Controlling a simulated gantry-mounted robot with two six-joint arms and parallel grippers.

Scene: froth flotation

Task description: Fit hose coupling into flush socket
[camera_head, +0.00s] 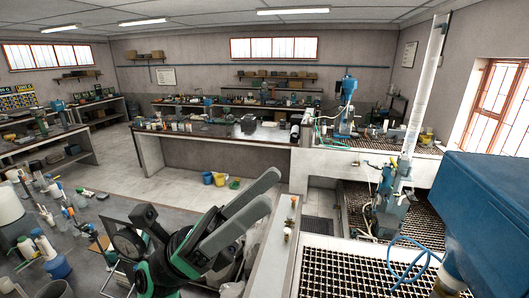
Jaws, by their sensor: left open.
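My left gripper (266,190) is in the lower middle, with its two grey fingers spread apart, pointing up and to the right. I see nothing between them. A thin blue hose (388,270) curves over the grating at the lower right, well to the right of the gripper. I cannot make out a coupling on it for certain. The flush socket cannot be told apart among the fittings near the blue flotation machine (388,205). My right gripper is not in view.
A large blue housing (490,205) fills the right edge. Metal grating (340,275) covers the lower right, with a pale ledge (272,258) along its left. A cluttered bench (100,215) with bottles stands at left. Buckets (208,178) sit on the open floor behind the gripper.

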